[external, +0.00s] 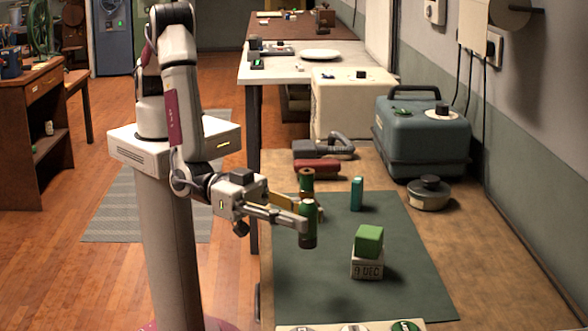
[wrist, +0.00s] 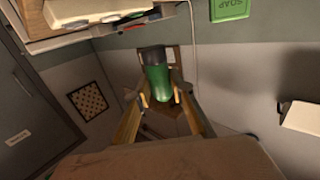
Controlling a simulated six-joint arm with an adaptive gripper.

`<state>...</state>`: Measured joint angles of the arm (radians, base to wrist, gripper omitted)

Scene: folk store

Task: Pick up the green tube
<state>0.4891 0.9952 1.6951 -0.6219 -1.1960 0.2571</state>
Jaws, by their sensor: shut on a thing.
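The green tube (external: 308,238) is upright between the fingertips of my gripper (external: 310,217) at the left side of the dark green mat (external: 400,285). In the wrist view the green tube (wrist: 157,80) has a dark end and sits between the two fingertips (wrist: 161,97). My gripper is shut on it. Whether its lower end touches the mat is unclear.
A green block (external: 369,240) sits on a white date block (external: 367,267) to the right. A teal box (external: 356,194) stands behind. A round grey tin (external: 429,194), a red stapler-like object (external: 317,166) and a blue-grey machine (external: 422,138) line the back. The mat's front middle is clear.

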